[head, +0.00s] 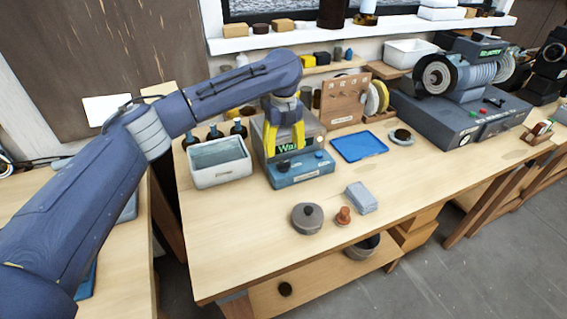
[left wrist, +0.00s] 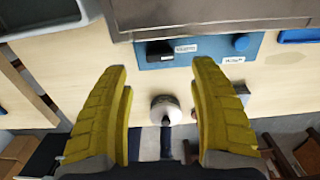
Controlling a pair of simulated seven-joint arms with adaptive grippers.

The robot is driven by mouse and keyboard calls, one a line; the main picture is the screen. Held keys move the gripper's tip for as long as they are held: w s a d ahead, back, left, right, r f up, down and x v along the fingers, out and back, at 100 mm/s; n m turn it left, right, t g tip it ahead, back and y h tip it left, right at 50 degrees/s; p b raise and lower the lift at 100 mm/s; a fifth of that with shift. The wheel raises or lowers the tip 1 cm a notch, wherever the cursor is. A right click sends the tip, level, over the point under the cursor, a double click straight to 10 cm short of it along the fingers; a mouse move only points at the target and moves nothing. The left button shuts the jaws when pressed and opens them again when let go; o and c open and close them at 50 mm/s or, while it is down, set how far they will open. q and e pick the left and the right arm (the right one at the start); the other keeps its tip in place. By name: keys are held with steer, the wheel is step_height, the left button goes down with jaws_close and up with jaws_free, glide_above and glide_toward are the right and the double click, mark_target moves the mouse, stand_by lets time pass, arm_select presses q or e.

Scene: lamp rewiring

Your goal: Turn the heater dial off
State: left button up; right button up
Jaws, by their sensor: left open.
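The heater (head: 300,175) is a box with a blue front panel and a green-lit display, standing on the bench. Its front carries a black knob (head: 284,165) and a round blue knob (head: 319,155); the labels are too small to read, so I cannot tell which is the dial. My left gripper (head: 285,150) is open and empty, its yellow fingers pointing down over the heater's front and partly covering the display. In the left wrist view, the black knob (left wrist: 158,52) lies beyond the gap between the fingertips (left wrist: 160,68). The blue knob (left wrist: 241,43) is right of it. Contact is not visible.
A white bin (head: 220,170) stands left of the heater, with dark bottles behind it. A blue tray (head: 360,147) lies to the right. A lidded pot (head: 307,217), a small copper-coloured piece (head: 343,215) and a grey block (head: 361,197) sit in front. The bench's front left is clear.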

mark_target(283, 162)
arm_select(q)
steer(key=shift+f, duration=3.45)
steer(key=shift+c, duration=0.2)
jaws_close()
